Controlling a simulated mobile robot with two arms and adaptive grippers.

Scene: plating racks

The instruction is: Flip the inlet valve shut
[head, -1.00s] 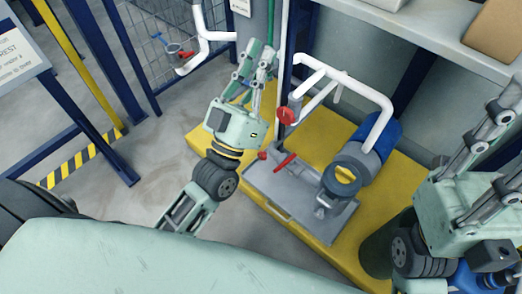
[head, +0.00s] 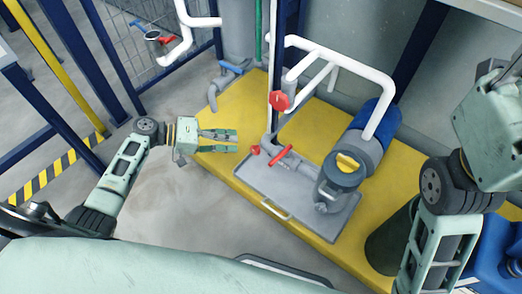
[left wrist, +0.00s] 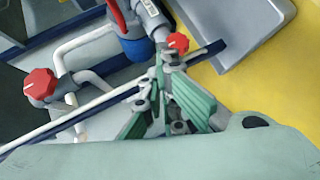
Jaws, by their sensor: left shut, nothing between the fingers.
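The inlet valve carries no label I can read. A red lever (head: 281,157) sits on the grey pipe running into the pump (head: 342,172), with a small red knob (head: 255,150) beside it. My left gripper (head: 237,141) is shut and empty, just left of that knob and apart from it in the head view. The left wrist view shows the red lever (left wrist: 117,17) at the top and the small red knob (left wrist: 178,42) just beyond the fingertips (left wrist: 166,56). My right gripper (head: 508,78) is at the upper right, its fingertips cut off by the frame edge.
A red handwheel (head: 280,101) on the white piping stands above the lever. The pump rests on a grey tray (head: 250,178) on a yellow platform (head: 222,170). A blue post (head: 287,50) rises behind. Floor left is clear.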

